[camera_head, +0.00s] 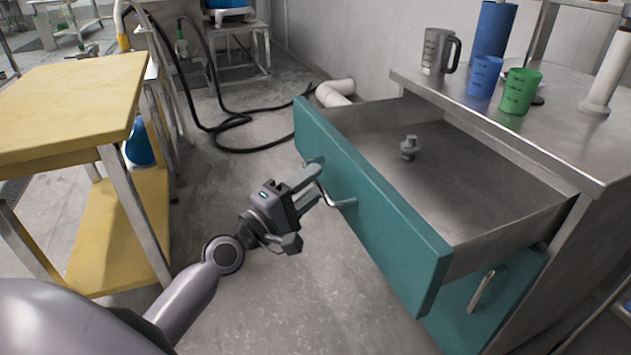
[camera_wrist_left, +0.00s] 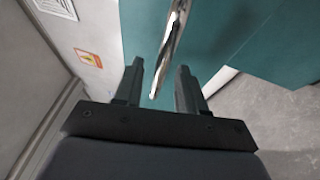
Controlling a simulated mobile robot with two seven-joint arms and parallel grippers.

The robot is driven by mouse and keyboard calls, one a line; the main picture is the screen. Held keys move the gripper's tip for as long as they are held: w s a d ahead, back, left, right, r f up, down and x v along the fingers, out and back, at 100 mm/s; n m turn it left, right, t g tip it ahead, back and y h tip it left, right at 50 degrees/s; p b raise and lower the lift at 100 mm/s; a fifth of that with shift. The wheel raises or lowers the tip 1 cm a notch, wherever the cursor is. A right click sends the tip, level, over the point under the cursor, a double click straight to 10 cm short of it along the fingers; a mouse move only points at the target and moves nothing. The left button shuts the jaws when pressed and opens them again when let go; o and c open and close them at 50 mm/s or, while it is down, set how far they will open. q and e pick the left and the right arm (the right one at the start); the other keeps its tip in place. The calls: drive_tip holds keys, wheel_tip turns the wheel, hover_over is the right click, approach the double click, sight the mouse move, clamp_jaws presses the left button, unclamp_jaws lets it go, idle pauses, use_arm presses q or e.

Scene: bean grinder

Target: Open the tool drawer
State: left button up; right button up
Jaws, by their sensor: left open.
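The tool drawer (camera_head: 365,205) has a teal front and stands pulled well out of the metal cabinet. Its metal handle (camera_head: 328,196) is on the front, and a small grey metal part (camera_head: 409,148) lies inside on the drawer floor. My left gripper (camera_head: 314,184) is at the handle with its fingers open. In the left wrist view the handle (camera_wrist_left: 170,45) runs down toward the gap between the two fingertips (camera_wrist_left: 160,80). I cannot tell whether the fingers touch it. My right gripper is not in view.
A second teal drawer (camera_head: 482,300) below is shut. The cabinet top (camera_head: 560,140) holds a metal jug (camera_head: 437,52), a blue cup (camera_head: 484,76) and a green cup (camera_head: 520,92). A yellow table (camera_head: 70,100) stands left. Black hose (camera_head: 235,120) lies on the floor behind.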

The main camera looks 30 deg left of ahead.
use_arm(q)
drive_tip(key=b+v, duration=0.1)
drive_tip(key=v, duration=0.4)
drive_tip(key=shift+s, duration=0.4)
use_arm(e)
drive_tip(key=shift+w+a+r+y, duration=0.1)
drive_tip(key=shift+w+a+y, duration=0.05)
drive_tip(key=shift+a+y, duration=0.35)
